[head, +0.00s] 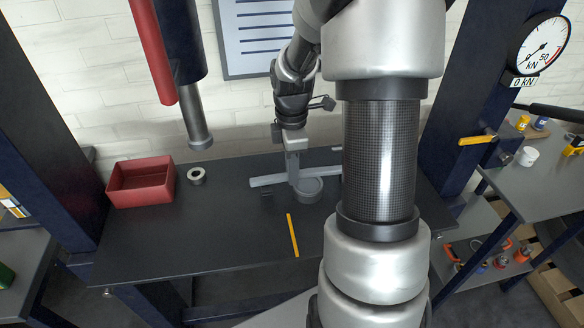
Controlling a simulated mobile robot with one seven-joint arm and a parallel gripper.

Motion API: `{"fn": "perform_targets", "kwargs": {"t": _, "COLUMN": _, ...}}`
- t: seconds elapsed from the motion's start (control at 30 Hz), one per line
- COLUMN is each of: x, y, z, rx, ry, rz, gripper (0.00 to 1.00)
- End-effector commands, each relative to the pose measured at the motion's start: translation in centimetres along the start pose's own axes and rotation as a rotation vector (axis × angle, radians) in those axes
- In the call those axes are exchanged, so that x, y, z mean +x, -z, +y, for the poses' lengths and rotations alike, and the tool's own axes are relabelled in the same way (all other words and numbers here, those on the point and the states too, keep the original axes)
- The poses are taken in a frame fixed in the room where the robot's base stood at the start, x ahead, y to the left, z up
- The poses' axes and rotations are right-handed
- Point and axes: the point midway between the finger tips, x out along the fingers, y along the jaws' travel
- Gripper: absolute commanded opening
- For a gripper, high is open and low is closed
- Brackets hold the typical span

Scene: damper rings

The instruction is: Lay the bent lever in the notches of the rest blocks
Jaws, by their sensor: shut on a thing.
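My gripper (291,128) is at the back of the dark bench, pointing down. It is shut on a light grey piece that appears to be the bent lever (293,158). Below the jaws this piece runs down toward a long grey bar (268,180) lying crosswise; I cannot tell whether the two are one part. A small dark block (266,194), perhaps a rest block, stands near the bar's left end. The notches are too small to make out. My arm covers the bar's right end and anything behind it.
A round grey piece (308,193) stands at the bar's middle. A yellow strip (293,235) lies in front. A press column (200,130) hangs at left; the gauge (541,47) reads 0 kN.

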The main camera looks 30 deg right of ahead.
Motion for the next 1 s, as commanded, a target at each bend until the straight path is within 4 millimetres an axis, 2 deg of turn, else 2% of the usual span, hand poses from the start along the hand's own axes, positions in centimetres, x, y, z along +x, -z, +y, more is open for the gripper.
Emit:
{"fn": "perform_targets", "kwargs": {"t": 0.23, "x": 0.78, "y": 0.0, "z": 0.06, "rx": 0.0, "ry": -0.002, "rz": 0.0, "gripper": 0.0}}
{"fn": "perform_targets", "kwargs": {"t": 1.0, "x": 1.16, "y": 0.0, "z": 0.08, "rx": 0.0, "ry": -0.003, "rz": 0.0, "gripper": 0.0}}
